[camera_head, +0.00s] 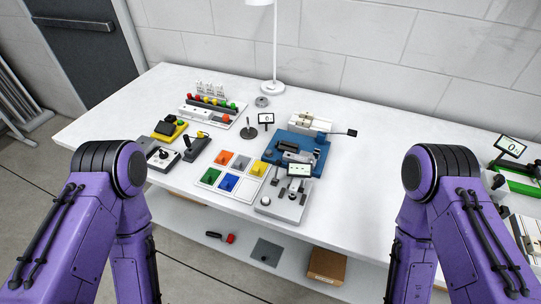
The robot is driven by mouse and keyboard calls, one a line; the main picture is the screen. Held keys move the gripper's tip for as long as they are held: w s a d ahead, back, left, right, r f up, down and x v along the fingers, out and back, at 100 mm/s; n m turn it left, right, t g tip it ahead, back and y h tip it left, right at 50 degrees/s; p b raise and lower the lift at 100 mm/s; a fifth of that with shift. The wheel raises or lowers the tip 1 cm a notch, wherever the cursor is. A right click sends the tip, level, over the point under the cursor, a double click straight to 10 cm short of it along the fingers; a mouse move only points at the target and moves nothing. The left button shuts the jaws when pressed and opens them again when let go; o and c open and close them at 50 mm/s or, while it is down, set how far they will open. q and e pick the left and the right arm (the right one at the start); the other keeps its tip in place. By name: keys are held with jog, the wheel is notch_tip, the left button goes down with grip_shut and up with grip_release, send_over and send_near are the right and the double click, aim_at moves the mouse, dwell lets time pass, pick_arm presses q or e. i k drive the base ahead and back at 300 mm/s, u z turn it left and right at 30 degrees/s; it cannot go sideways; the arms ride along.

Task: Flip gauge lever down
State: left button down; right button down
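Several gauge-like devices are in view, and I cannot tell which one carries the gauge lever. A small display (299,169) stands over a grey plate (290,203) with small upright parts, in front of a blue fixture (301,150). A black-framed display (511,145) reading a zero-like figure stands at the far right above a green-based device (520,183). The lever's position is too small to make out. My two purple arms show at left and right, bent downward; neither gripper is in view.
The white table (360,199) has bare room right of the blue fixture. A tray of coloured compartments (233,175), a black joystick (194,146) and a rack of coloured knobs (212,107) are left. A lamp (274,86) stands behind. A lower shelf holds a brown box (327,265).

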aim_at(278, 163)
jog(key=u, duration=2.75)
jog(key=i, duration=3.15)
jog(key=z, duration=5.15)
